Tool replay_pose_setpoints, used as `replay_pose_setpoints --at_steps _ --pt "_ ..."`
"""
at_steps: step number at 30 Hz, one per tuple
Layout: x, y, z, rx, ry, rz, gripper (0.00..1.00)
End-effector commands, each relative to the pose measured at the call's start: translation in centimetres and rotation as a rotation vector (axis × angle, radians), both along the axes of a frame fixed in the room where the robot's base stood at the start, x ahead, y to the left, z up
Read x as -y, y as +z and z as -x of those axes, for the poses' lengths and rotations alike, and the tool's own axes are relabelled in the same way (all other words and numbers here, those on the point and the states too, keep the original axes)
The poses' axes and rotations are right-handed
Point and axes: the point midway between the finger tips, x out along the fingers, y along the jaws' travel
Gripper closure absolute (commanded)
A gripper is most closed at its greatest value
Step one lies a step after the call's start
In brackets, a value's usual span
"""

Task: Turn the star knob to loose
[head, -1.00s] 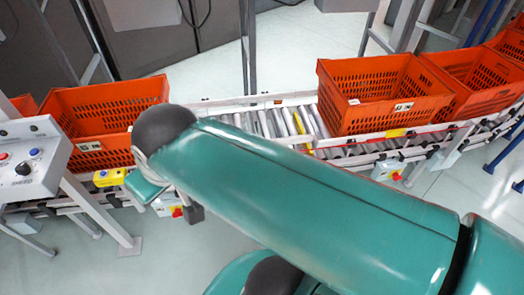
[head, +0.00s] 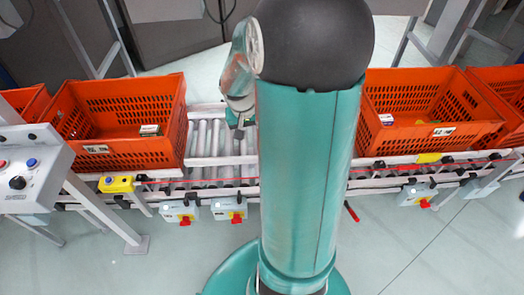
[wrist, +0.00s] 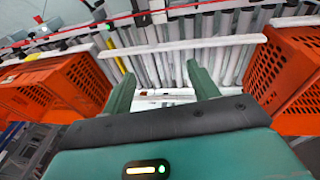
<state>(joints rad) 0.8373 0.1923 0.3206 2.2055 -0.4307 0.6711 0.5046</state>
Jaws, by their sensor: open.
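I cannot make out a star knob for certain in either view. A round black knob (head: 18,182) sits on the grey control panel (head: 38,160) at the far left of the head view; its exact shape is too small to tell. My gripper (wrist: 162,82) is open and empty in the wrist view, its two green fingers apart above the conveyor rollers. In the head view my gripper (head: 238,125) hangs over the conveyor between the totes, partly hidden behind my arm. It is well to the right of the panel and touches nothing that I can see.
An orange tote (head: 105,150) with a small box inside stands left of my arm, another (head: 410,138) right of it. The roller conveyor (head: 207,140) is bare between them. Grey switch boxes with red knobs (head: 185,221) hang under its front rail. A red lever (head: 351,211) sticks out below.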

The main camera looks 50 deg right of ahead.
Motion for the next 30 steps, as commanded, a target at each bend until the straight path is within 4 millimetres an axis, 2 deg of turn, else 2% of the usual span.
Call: replay_pose_setpoints --at_steps 1,6,9,12,15,23,30 --pt "1.6 -2.4 0.6 -0.013 -0.048 -0.029 0.41" --pt "5.7 -8.9 2.6 -0.013 -0.199 -0.113 0.41" --pt "7.4 -12.5 3.8 0.002 -0.282 -0.164 0.41" --pt "8.6 -15.1 4.8 0.02 -0.348 -0.205 0.41" --pt "9.4 -16.7 5.3 0.036 -0.389 -0.229 0.41" --pt "9.8 -19.0 5.4 0.042 -0.408 -0.241 0.41" --pt "9.8 -23.5 5.2 0.041 -0.406 -0.242 0.41"
